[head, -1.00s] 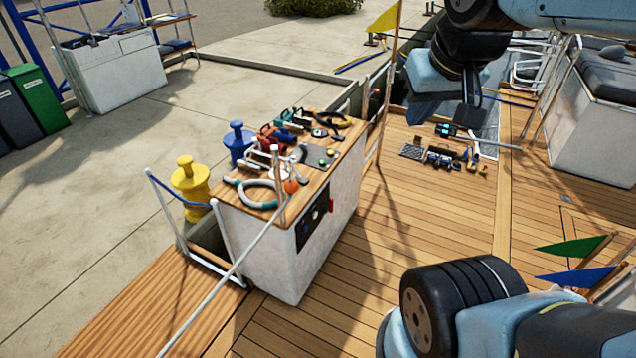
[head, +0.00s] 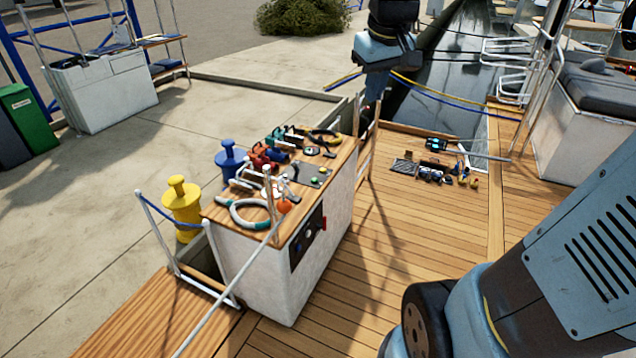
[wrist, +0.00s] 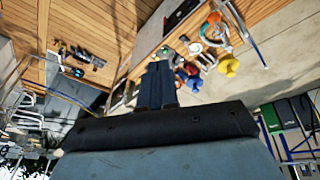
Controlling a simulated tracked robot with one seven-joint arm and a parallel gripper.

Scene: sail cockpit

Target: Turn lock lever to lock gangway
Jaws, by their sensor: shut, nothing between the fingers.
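My gripper (head: 374,92) is shut and empty, pointing down in the air above the far end of the white cabinet. In the wrist view its fingers (wrist: 160,86) are together, with the cabinet behind them. The wooden gangway plank (head: 150,312) lies at the lower left of the head view, with white rails and blue rope beside it. No lever is clearly marked as the lock. An orange ball (head: 284,207) shows at the cabinet's near top edge, by a white pole. A dark panel (head: 308,238) on the cabinet's side carries a small red part (head: 323,223).
The cabinet top (head: 334,166) holds tools, a coiled hose (head: 250,214) and small buttons. Yellow (head: 182,208) and blue (head: 229,160) bollards stand behind it. Small gear (head: 440,170) lies on the deck at the far side. Open deck (head: 390,245) lies right of the cabinet.

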